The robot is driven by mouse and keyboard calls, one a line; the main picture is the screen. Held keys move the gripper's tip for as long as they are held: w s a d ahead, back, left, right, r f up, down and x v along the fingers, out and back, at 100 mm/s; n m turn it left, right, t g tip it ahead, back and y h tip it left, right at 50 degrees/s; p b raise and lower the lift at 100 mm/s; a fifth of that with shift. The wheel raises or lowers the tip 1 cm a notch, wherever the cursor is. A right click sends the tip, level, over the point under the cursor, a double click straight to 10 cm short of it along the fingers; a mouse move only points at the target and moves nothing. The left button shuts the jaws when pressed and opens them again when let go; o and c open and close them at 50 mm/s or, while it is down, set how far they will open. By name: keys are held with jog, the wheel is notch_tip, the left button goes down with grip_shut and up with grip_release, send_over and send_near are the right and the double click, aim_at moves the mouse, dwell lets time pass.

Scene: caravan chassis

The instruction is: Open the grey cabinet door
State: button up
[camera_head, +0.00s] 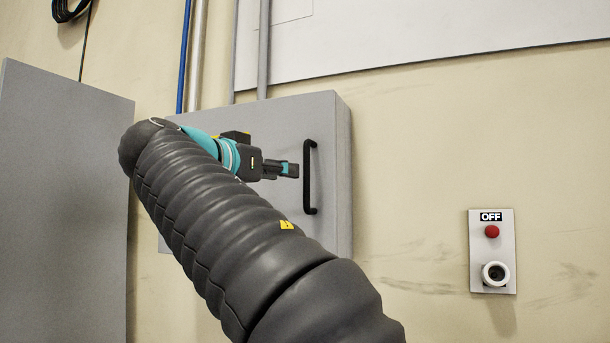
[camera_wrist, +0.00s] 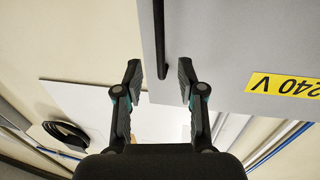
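The grey cabinet (camera_head: 275,120) hangs on the wall, and its door appears shut. A black vertical bar handle (camera_head: 309,177) is near the door's right edge. My gripper (camera_head: 292,170) is just left of the handle in the head view, with a small gap showing. In the wrist view my gripper (camera_wrist: 160,72) is open and empty, its two fingers spread apart. The handle (camera_wrist: 159,40) lines up with the gap between the fingertips, apart from both. The cabinet door (camera_wrist: 220,50) shows a yellow 240 V label. My arm hides the cabinet's lower left part.
A large grey panel (camera_head: 60,210) stands at the left. A small plate (camera_head: 492,250) with a red button and an OFF sign is on the wall at the right. Pipes (camera_head: 197,55) run up above the cabinet. The wall between cabinet and plate is clear.

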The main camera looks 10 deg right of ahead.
aim_at(305, 175)
jog(key=p+x, duration=0.1)
jog(key=x, duration=0.8)
jog(key=shift+w, duration=0.1)
grip_shut()
